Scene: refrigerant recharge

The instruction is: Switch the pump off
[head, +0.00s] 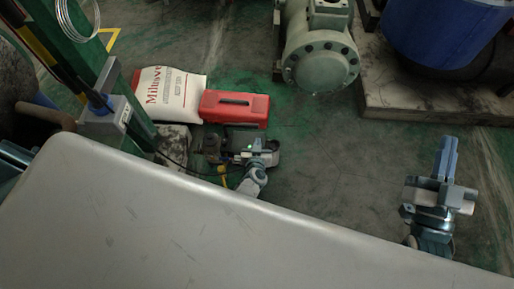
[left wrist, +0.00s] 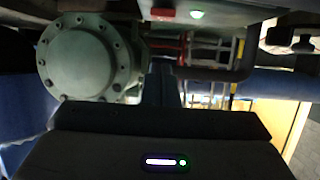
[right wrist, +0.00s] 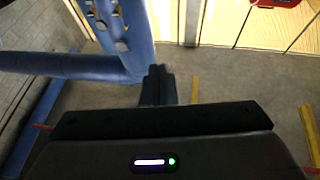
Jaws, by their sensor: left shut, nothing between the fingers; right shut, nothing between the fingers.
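The pump (head: 212,146), a small dark machine, stands on the floor in front of a red case in the head view. My left gripper (head: 246,154) is at the pump's right part and overlaps it, so whether they touch cannot be told. In the left wrist view its shut fingers (left wrist: 166,84) point below a grey housing with a red switch-like part (left wrist: 176,14) and a lit green lamp (left wrist: 197,14); this may be the pump. My right gripper (head: 448,157) is shut and empty, away at the right; its fingers also show in the right wrist view (right wrist: 158,84).
The red case (head: 235,107) and a white sack (head: 167,93) lie behind the pump. A large flanged grey-green machine (head: 320,62) stands at the back. A green post (head: 125,105) rises at the left. The floor between the pump and my right gripper is clear.

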